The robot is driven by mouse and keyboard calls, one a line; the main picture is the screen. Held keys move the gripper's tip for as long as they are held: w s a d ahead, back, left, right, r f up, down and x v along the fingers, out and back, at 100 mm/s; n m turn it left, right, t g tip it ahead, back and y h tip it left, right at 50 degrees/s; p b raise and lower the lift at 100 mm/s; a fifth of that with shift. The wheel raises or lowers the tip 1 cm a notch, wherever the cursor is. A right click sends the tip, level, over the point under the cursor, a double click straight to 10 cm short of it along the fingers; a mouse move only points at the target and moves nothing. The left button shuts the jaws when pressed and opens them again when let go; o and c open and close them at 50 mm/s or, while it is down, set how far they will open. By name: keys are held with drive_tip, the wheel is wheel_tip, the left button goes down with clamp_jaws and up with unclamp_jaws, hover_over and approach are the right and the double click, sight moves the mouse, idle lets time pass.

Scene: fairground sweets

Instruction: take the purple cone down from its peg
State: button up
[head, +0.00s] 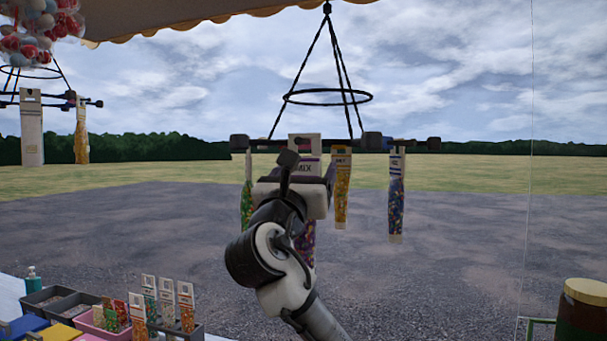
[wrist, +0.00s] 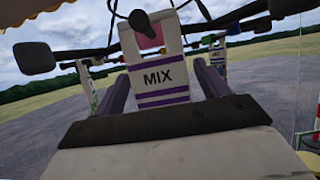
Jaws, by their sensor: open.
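The purple cone (head: 306,240) hangs on the round rack, mostly hidden behind my gripper in the head view; its purple lower part shows below. In the wrist view its white header (wrist: 158,74), with purple stripes and the word MIX, faces me. A dark peg (wrist: 143,22) sticks out at the header's top, in front of a pink patch. My gripper (head: 308,172) is open in front of the cone. In the wrist view its two fingers (wrist: 162,80) stand one on each side of the header. I cannot tell whether they touch it.
The rack (head: 328,97) also bears a green cone (head: 246,198) at left, a yellow cone (head: 342,195) close right, and a blue-purple cone (head: 396,205) further right. Another rack with cones (head: 32,130) hangs far left. Boxes and packets (head: 115,318) stand lower left, a barrel (head: 588,312) lower right.

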drive_tip(key=c, duration=0.9)
drive_tip(key=shift+r, duration=0.1)
drive_tip(key=shift+r, duration=0.35)
drive_tip(key=shift+s, duration=0.15)
drive_tip(key=shift+s+a, duration=0.25)
drive_tip(key=shift+s, duration=0.5)
